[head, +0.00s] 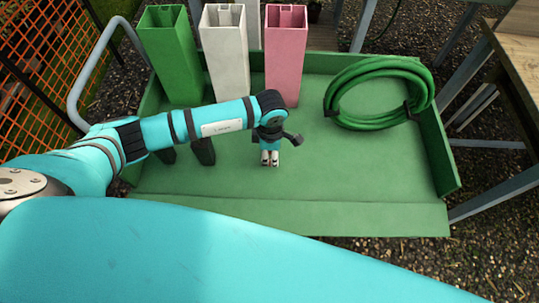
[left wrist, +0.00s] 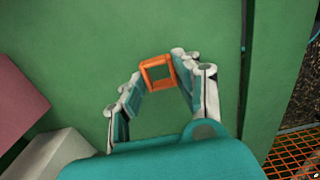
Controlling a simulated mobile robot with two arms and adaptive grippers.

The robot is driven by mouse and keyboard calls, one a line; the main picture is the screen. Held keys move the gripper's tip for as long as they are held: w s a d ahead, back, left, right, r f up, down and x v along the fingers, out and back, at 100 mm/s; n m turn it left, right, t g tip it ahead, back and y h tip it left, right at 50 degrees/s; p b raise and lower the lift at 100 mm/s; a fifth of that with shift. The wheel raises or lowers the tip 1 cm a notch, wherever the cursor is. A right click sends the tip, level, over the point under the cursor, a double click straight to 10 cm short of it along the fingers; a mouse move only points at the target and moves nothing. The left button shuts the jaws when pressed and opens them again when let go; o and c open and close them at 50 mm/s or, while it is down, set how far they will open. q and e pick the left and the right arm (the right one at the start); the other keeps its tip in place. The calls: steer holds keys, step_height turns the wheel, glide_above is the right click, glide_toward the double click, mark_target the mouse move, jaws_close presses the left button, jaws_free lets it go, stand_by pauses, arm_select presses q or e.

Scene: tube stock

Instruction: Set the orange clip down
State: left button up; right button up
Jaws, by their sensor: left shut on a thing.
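The orange clip (left wrist: 146,76) is a small square frame held between the fingertips of my left gripper (left wrist: 160,72) in the left wrist view. My left gripper (head: 270,161) also shows in the head view, pointing down over the middle of the green tray (head: 330,175). The clip cannot be made out in the head view. Green tray floor (left wrist: 90,40) lies behind the clip in the left wrist view; whether the clip touches it I cannot tell. My right gripper is not in view.
A green square tube (head: 172,60), a white one (head: 225,60) and a pink one (head: 285,65) stand at the tray's back. A coiled green hose (head: 345,115) lies at the back right. The tray's front right is clear. Orange mesh (head: 40,60) is at the left.

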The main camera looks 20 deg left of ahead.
arm_select(q)
steer(key=shift+w+a, duration=0.2)
steer(key=shift+a, duration=0.05)
step_height(320, 180, down, 4)
steer(key=shift+r, duration=0.25)
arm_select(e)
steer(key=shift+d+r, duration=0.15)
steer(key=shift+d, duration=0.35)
arm_select(q)
steer(key=shift+f, duration=0.25)
steer(key=o, duration=0.7)
steer(key=shift+r, duration=0.1)
steer(key=shift+r, duration=0.1)
